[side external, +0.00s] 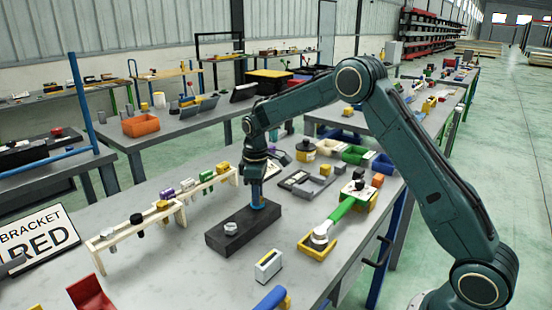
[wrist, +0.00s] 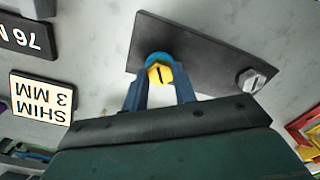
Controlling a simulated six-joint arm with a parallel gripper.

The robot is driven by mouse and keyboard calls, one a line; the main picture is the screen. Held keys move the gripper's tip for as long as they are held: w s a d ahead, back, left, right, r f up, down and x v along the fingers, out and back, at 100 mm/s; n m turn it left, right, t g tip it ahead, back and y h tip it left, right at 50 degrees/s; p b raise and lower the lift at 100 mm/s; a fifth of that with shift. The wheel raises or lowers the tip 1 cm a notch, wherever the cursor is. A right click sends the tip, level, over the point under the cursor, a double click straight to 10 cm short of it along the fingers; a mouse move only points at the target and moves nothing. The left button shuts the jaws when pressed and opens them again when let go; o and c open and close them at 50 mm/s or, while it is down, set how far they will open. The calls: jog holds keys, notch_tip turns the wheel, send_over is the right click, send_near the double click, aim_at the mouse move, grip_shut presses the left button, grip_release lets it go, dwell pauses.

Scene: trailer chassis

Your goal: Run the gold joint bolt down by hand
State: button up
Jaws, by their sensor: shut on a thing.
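The gold joint bolt (wrist: 160,73) shows in the wrist view as a yellow hex head with a dark slot mark. It stands at one end of a dark rectangular block (wrist: 205,60), with a blue round part (wrist: 158,58) at the bolt. My gripper (wrist: 161,84) points down and its blue fingers are shut on the bolt head from both sides. In the side view my gripper (side external: 258,200) is over the far end of the dark block (side external: 243,232) and hides the bolt. A silver bolt (side external: 231,228) stands at the block's near end; it also shows in the wrist view (wrist: 251,80).
A wooden rack (side external: 165,209) with several coloured-head parts stands left of the block. A green-handled tool (side external: 341,209) with a yellow holder (side external: 318,247) lies to the right. A small white box (side external: 268,265) is in front.

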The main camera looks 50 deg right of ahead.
jog(key=shift+o, duration=0.2)
jog(key=m, duration=0.4)
jog(key=shift+w+r+m, duration=0.1)
jog(key=shift+r+m, duration=0.15)
jog(key=shift+m, duration=0.05)
jog(key=m, duration=0.5)
jog(key=shift+c, duration=0.2)
jog(key=m, duration=0.9)
jog(key=shift+m, duration=0.3)
jog(key=m, duration=0.4)
jog(key=shift+m, duration=0.3)
jog(key=m, duration=0.3)
jog(key=shift+m, duration=0.3)
jog(key=m, duration=0.8)
jog(key=shift+m, duration=0.4)
